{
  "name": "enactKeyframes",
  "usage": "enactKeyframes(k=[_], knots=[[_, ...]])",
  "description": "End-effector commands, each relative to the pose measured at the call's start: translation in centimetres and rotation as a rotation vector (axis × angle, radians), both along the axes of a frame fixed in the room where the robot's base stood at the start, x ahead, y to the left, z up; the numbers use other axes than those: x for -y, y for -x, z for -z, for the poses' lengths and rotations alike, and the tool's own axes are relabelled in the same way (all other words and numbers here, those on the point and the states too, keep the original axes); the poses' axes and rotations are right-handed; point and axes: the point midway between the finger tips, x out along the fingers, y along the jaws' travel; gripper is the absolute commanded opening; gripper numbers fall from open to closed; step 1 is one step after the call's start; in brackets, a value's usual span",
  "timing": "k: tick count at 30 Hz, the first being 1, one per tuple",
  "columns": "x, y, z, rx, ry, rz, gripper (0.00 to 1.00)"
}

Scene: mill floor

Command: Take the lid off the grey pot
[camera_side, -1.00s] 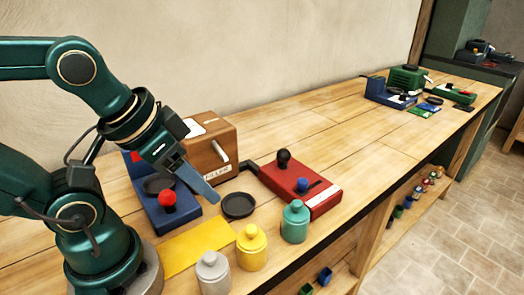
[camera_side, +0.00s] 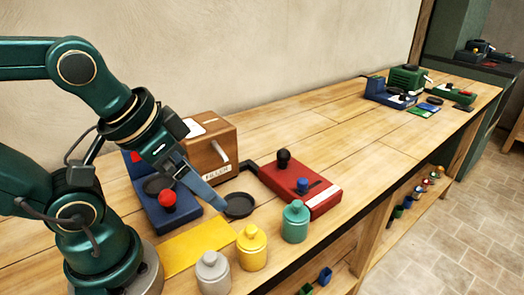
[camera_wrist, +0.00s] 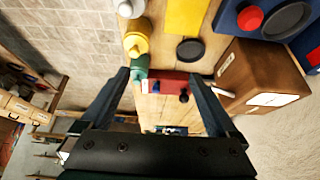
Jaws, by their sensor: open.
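The grey pot (camera_side: 214,281) stands upright at the bench's front edge, with its knobbed grey lid (camera_side: 210,260) on top. It shows in part at the top edge of the wrist view (camera_wrist: 130,8). My gripper (camera_side: 220,205) is open and empty, up and behind the pot in the side view, its tip overlapping the left rim of a black dish (camera_side: 240,207). In the wrist view my gripper's two fingers (camera_wrist: 160,75) are spread wide, with the grey pot outside them. The far finger is hidden in the side view.
A yellow pot (camera_side: 251,250) and a teal pot (camera_side: 295,224) stand right of the grey one. A yellow mat (camera_side: 195,247) lies behind. A wooden filler box (camera_side: 208,150), a blue unit (camera_side: 170,217) and a red unit (camera_side: 318,195) stand nearby. The bench's middle is clear.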

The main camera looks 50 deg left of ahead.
Motion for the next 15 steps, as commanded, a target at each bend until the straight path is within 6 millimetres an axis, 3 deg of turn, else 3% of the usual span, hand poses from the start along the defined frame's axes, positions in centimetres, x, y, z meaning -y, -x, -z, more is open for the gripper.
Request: enactKeyframes(k=[8,15], knots=[[0.2,0.2,0.0,-0.039,0.096,-0.178,0.95],[2.6,0.7,1.7,-0.271,0.188,-0.401,0.95]])
